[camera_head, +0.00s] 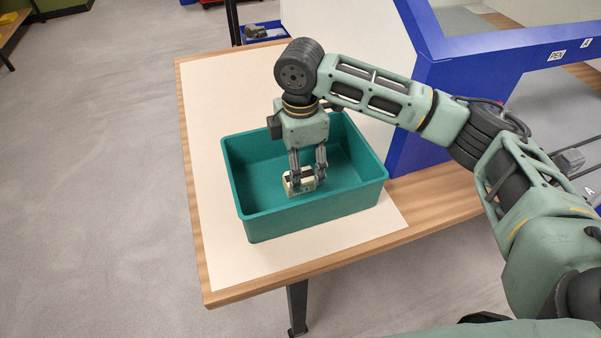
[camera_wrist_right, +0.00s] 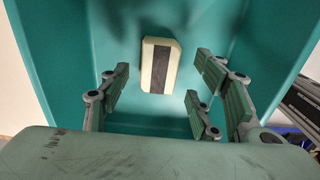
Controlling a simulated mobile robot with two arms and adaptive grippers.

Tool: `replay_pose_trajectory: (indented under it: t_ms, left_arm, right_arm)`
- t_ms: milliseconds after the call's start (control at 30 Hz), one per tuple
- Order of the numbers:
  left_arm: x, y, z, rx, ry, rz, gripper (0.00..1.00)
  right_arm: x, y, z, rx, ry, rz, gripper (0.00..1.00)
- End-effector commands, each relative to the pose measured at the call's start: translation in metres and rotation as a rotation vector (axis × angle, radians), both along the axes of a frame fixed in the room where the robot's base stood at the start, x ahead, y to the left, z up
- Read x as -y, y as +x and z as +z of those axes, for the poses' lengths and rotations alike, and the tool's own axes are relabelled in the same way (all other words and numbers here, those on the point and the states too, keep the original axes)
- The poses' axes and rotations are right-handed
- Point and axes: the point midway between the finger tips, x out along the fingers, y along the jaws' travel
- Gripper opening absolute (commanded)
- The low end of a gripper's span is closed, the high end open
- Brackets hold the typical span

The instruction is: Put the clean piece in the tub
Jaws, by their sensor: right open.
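The tub (camera_head: 310,220) is a teal open box on a pale sheet on the table. The clean piece (camera_head: 299,186), a small cream block, is inside the tub. In the right wrist view the piece (camera_wrist_right: 159,66) shows a dark stripe down its middle and lies on the teal surface beyond my fingers. My right gripper (camera_head: 307,176) reaches down into the tub from above. Its fingers (camera_wrist_right: 165,98) are spread apart with an empty gap between them, and the piece is apart from the finger pads. My left gripper is in neither view.
A blue-framed enclosure (camera_head: 430,100) stands right behind the tub, close to its right wall. A pale sheet (camera_head: 210,150) lies bare to the left of the tub. A blue bin (camera_head: 262,32) with grey items sits beyond the table's far edge.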

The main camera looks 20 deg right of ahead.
Motion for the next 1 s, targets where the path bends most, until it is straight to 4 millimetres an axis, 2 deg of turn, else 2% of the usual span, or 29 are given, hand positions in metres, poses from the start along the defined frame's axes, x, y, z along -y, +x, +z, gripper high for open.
replay_pose_trajectory:
  t_ms: [200, 400, 600, 1000]
  left_arm:
    - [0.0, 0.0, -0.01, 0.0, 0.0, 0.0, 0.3]
    - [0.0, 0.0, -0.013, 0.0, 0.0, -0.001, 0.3]
    - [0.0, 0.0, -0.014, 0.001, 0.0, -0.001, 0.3]
    - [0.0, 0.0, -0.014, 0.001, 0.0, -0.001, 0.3]
  right_arm:
    - [-0.001, 0.001, 0.048, 0.004, 0.002, 0.0, 0.57]
    - [-0.001, 0.001, 0.079, 0.002, 0.001, 0.0, 0.57]
    - [0.0, 0.0, 0.09, 0.0, 0.0, 0.0, 0.57]
    - [-0.001, 0.0, 0.09, 0.0, 0.0, 0.0, 0.57]
